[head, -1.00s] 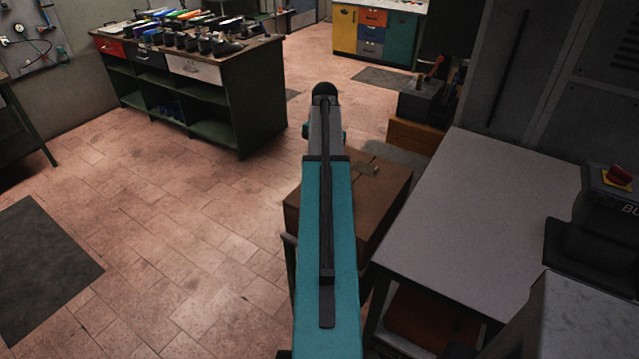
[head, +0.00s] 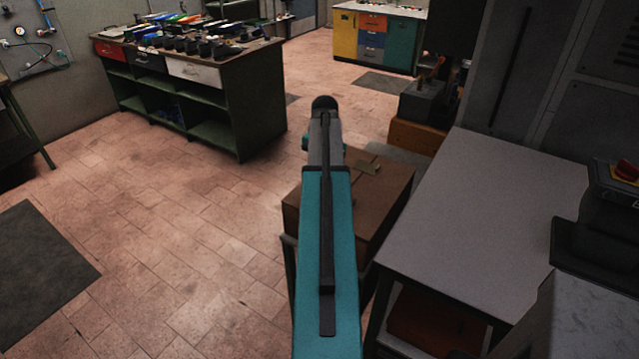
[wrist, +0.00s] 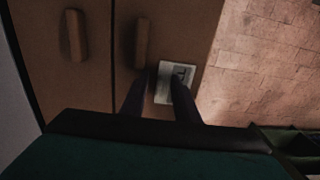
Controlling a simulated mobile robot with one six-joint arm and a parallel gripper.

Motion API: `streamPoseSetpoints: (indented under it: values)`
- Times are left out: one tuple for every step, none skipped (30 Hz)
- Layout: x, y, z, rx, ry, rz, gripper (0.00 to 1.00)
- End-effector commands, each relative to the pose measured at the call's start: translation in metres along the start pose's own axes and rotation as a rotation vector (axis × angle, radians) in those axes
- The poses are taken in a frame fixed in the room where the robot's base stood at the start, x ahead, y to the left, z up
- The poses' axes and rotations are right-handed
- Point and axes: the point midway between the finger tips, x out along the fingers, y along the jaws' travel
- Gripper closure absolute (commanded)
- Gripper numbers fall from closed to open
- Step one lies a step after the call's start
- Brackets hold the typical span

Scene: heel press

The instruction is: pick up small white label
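The small white label (wrist: 175,76) lies on a brown wooden surface in the wrist view, with dark print on it. My gripper (wrist: 160,80) is open, its two dark fingers apart and pointing toward the label. The right finger overlaps the label's middle, and the left finger reaches its left edge. No grip on the label shows; the height of the fingertips above it cannot be told. In the head view my own arm hides the gripper, and the label cannot be made out.
A brown wooden box (head: 385,190) stands beyond my arm in the head view. Two wooden handles show in the wrist view, one near the label (wrist: 142,42). A grey table (head: 490,200) is on the right. Open tiled floor (head: 180,230) lies to the left.

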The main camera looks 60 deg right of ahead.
Motion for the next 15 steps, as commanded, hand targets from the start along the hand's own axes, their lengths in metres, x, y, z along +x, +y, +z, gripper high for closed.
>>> streamPoseSetpoints:
  values:
    - [-0.0002, 0.0, -0.0001, 0.0, 0.0, 0.0, 0.72]
    - [-0.0002, 0.0, -0.0001, 0.0, 0.0, 0.0, 0.72]
    - [-0.0002, 0.0001, -0.0001, 0.0, 0.0, 0.0, 0.72]
    - [-0.0003, 0.0001, -0.0001, 0.0, 0.0, 0.0, 0.72]
    - [-0.0003, 0.0001, -0.0001, 0.0, 0.0, 0.0, 0.72]
    - [-0.0003, 0.0001, -0.0001, 0.0, 0.0, 0.0, 0.72]
    - [-0.0003, 0.0001, -0.0001, 0.0, 0.0, 0.0, 0.72]
    - [-0.0003, 0.0001, -0.0002, 0.0, 0.0, 0.0, 0.72]
    - [-0.0003, 0.0001, -0.0002, 0.0, 0.0, 0.0, 0.72]
    - [-0.0003, 0.0002, -0.0002, 0.0, 0.0, 0.0, 0.72]
    - [-0.0004, 0.0002, -0.0002, 0.0, 0.0, 0.0, 0.74]
    - [-0.0004, 0.0002, -0.0002, 0.0, 0.0, 0.0, 0.8]
    - [-0.0004, 0.0002, -0.0002, 0.0, 0.0, 0.0, 0.85]
    - [-0.0004, 0.0002, -0.0002, 0.0, 0.0, 0.0, 0.9]
    - [-0.0004, 0.0002, -0.0002, 0.0, 0.0, 0.0, 0.97]
